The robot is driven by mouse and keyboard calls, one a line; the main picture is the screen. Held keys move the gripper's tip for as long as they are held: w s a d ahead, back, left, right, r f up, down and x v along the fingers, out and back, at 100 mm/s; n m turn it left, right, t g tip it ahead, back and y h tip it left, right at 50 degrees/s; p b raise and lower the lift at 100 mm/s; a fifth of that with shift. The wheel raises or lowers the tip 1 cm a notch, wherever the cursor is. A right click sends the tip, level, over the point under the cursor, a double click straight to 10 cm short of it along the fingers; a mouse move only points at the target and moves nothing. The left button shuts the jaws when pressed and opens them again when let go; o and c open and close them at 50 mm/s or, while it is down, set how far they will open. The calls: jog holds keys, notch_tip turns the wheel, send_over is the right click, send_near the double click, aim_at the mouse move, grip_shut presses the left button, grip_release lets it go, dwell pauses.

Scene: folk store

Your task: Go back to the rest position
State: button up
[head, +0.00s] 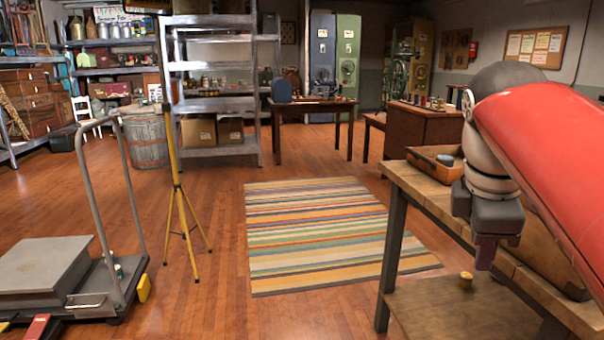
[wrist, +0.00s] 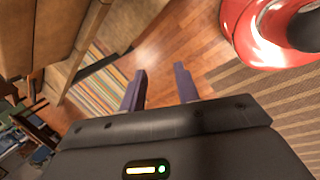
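My gripper (head: 486,252) hangs at the right of the head view, pointing down beside the wooden workbench (head: 428,190). My red arm comes in from the right edge. In the wrist view my gripper (wrist: 159,76) shows two purple-grey fingers set apart, with only wooden floor seen between them. It is open and holds nothing. In the head view the fingers overlap, so their gap is hidden there.
A striped rug (head: 320,232) covers open floor. A yellow tripod (head: 178,205) and a platform cart (head: 45,268) stand left.

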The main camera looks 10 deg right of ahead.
jog(key=s+a+f+m+t+y, duration=0.1)
jog(key=a+f+m, duration=0.5)
jog(key=a+f, duration=0.2)
jog(key=s+a+f+m+t+y, duration=0.2)
jog(key=a+f+m, duration=0.4)
jog(key=f, duration=0.5)
jog(key=shift+s+a+f, duration=0.25)
jog(key=shift+a+f, duration=0.15)
jog(key=shift+a, duration=0.8)
